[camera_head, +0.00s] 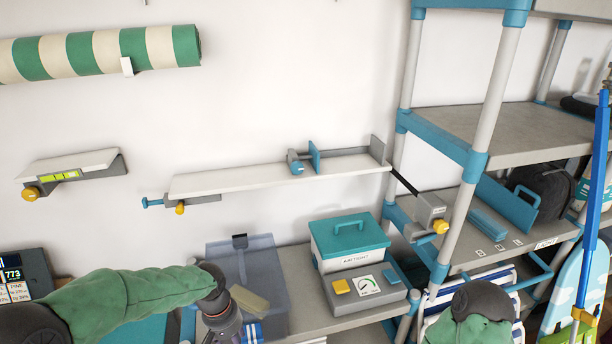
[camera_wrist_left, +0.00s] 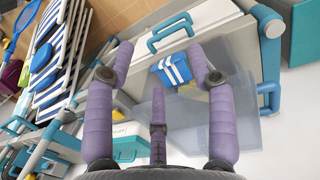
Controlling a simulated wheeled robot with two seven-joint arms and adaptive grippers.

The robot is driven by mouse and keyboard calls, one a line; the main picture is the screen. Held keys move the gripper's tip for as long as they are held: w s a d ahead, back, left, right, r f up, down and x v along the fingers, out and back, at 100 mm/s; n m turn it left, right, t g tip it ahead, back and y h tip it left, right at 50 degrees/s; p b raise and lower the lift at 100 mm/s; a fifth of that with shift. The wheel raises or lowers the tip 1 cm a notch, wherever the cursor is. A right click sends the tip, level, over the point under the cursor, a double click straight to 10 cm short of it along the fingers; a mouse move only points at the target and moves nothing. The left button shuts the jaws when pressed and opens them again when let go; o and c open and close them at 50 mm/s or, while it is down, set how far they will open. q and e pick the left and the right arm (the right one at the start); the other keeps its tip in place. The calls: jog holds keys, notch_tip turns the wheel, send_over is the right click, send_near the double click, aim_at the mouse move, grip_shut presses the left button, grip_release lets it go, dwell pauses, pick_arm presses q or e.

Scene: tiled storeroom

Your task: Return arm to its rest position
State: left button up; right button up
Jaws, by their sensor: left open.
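My left arm (camera_head: 140,300), in a green sleeve, comes in from the left in the head view. My left gripper (camera_head: 224,322) points down at the lower edge, in front of the translucent blue bin (camera_head: 265,258). In the left wrist view my left gripper (camera_wrist_left: 160,62) has its purple fingers spread, with nothing held between them. A blue-and-white striped item (camera_wrist_left: 172,70) shows beyond the fingertips, at the translucent bin (camera_wrist_left: 235,118). Of my right arm, only a green-sleeved part (camera_head: 470,328) shows at the bottom of the head view; its gripper is out of view.
A teal-lidded box (camera_head: 347,240) and a grey device (camera_head: 365,292) with a yellow button stand right of the bin on the grey counter (camera_head: 305,285). A white wall shelf (camera_head: 270,174) is above. A shelving rack (camera_head: 480,140) stands at right, and a screen (camera_head: 22,275) at left.

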pick_arm(q)
jog(key=s+d+f+h+b, duration=0.1)
jog(key=s+f, duration=0.4)
jog(key=f, duration=0.6)
jog(key=s+d+f+h+b, duration=0.1)
jog(key=s+d+f+b, duration=0.2)
jog(key=s+f, duration=0.3)
jog(key=s+d+f+b, duration=0.2)
jog(key=s+d+f, duration=0.2)
jog(key=f, duration=1.1)
jog(key=shift+s+f+h, duration=0.3)
jog(key=shift+s+h, duration=0.1)
jog(key=shift+s, duration=0.3)
